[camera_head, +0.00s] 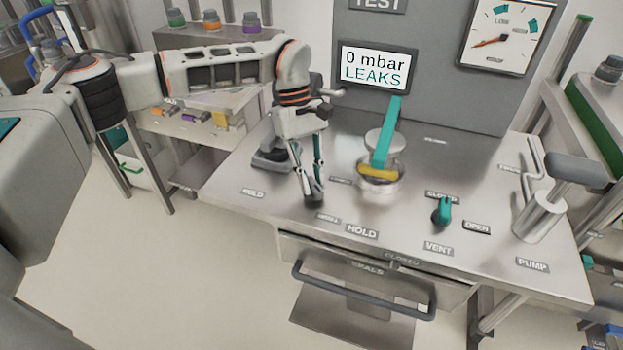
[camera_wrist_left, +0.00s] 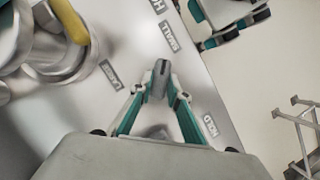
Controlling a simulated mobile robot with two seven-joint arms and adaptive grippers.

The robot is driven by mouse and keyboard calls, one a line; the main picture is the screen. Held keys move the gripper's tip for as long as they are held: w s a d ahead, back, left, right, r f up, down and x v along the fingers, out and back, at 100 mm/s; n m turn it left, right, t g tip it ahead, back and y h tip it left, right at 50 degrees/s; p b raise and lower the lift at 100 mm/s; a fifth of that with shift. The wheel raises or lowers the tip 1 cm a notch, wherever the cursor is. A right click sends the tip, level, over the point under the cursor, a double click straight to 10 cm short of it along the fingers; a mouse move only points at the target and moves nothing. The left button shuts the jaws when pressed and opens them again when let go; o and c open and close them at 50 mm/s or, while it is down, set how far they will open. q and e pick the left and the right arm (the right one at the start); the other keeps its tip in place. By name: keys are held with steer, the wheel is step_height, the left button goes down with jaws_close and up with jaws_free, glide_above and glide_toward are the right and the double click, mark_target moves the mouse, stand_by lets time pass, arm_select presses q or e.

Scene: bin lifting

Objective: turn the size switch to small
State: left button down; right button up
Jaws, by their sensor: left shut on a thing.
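The size switch (camera_wrist_left: 158,76) is a small dark grey knob on the steel bench top. In the left wrist view it stands between my left fingertips, near the SMALL label (camera_wrist_left: 168,36) and the LARGE label (camera_wrist_left: 110,74). In the head view the SMALL label (camera_head: 328,218) and the LARGE label (camera_head: 341,181) lie just right of the fingertips. My left gripper (camera_head: 312,192) points down at the bench and is shut on the switch; it also shows in the left wrist view (camera_wrist_left: 158,88). The fingers partly cover the switch, so which label it points to is unclear.
A round fixture (camera_head: 379,185) with a yellow band and a raised teal lever (camera_head: 386,135) stands right of the gripper. A teal vent valve (camera_head: 441,211) and a pump (camera_head: 541,217) stand further right. The display (camera_head: 376,67) reads 0 mbar, LEAKS. A drawer handle (camera_head: 362,300) juts out in front.

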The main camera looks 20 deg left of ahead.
arm_select(q)
steer(key=shift+m, duration=0.5)
steer(key=c, duration=1.9)
jaws_free()
steer(key=shift+r, duration=0.1)
steer(key=v, duration=1.2)
steer(key=shift+w+d, duration=0.1)
steer(key=shift+d, duration=0.1)
